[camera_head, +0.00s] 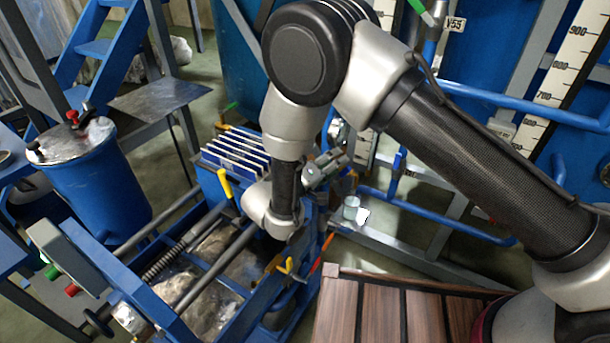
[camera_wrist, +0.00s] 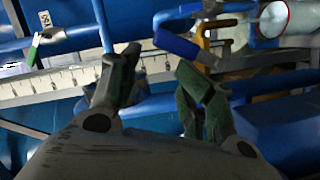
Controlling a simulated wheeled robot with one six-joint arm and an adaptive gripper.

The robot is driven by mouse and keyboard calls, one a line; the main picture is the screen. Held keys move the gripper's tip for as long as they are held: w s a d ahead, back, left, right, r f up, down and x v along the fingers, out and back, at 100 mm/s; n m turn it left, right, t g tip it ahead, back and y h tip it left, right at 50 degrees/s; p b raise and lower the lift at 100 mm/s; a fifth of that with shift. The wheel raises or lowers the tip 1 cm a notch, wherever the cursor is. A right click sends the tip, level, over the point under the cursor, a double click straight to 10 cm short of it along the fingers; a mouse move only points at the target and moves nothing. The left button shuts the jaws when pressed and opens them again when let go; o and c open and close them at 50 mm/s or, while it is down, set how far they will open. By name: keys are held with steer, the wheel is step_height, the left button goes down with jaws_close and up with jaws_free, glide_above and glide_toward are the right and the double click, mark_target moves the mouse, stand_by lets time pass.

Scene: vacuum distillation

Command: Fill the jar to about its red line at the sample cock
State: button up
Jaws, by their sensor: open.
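A small clear jar (camera_head: 351,207) stands upright on a grey ledge, just below and right of my gripper in the head view. In the wrist view the jar (camera_wrist: 272,20) is at the upper right edge, with a red mark on its side. Its fill level is too small to tell. A cock with a blue lever (camera_wrist: 176,38) and a brass-coloured body (camera_wrist: 203,42) shows in the wrist view, just beyond my fingertips. My gripper (camera_wrist: 157,60) is open and empty, its fingers apart. In the head view my gripper (camera_head: 328,168) is near the blue frame, above the jar.
White level scales (camera_head: 574,50) stand against blue tanks at the right. Blue pipes (camera_head: 440,218) run behind the jar. A blue filter-press-like frame (camera_head: 215,250) fills the lower left. A wooden slatted platform (camera_head: 400,310) lies in front. A blue drum (camera_head: 95,185) stands at the left.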

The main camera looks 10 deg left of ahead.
steer(key=v, duration=1)
steer(key=shift+a, duration=0.4)
steer(key=shift+w, duration=0.1)
